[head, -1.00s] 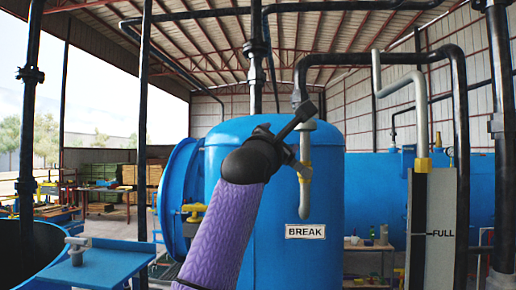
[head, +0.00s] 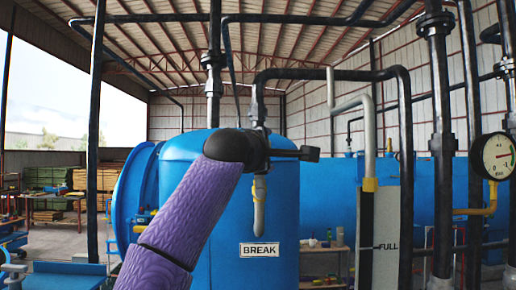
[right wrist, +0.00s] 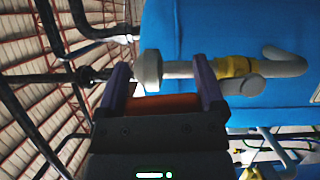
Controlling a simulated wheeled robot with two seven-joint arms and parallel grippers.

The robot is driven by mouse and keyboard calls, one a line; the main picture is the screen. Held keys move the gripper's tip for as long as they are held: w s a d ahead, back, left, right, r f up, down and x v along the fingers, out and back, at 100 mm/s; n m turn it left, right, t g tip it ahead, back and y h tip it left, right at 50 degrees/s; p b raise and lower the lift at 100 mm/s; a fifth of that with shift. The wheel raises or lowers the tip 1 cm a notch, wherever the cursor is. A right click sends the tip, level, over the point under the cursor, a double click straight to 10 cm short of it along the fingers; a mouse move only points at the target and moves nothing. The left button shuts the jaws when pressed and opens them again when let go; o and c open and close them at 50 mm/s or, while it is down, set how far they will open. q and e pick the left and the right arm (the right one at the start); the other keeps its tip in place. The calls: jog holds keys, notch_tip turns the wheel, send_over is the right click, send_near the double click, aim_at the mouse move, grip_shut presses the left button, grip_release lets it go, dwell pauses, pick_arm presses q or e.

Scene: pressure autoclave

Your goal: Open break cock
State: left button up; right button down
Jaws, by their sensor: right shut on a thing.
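The break cock (head: 259,190) is a grey bent outlet with a yellow collar, in front of the blue tank above a white BREAK label (head: 259,250). My purple right arm rises from the bottom of the head view and covers its upper part. The exact grip is partly hidden. My left gripper is not in view.
Black pipes (head: 404,130) run above and right of the cock. A grey pipe (head: 369,130) drops to a plate marked FULL (head: 386,247). A round gauge (head: 496,156) is at the far right. A shelf (head: 325,250) stands behind the tank.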

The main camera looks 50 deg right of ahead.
jog(key=shift+s+d+m, duration=0.25)
jog(key=shift+s+m, duration=0.05)
jog(key=shift+m, duration=0.2)
jog(key=shift+f, duration=0.1)
grip_release()
jog(key=shift+s, duration=0.1)
jog(key=b+v, duration=0.4)
jog(key=v, duration=0.5)
jog(key=shift+a+b, duration=0.3)
jog(key=shift+a, duration=0.05)
jog(key=shift+s, duration=0.1)
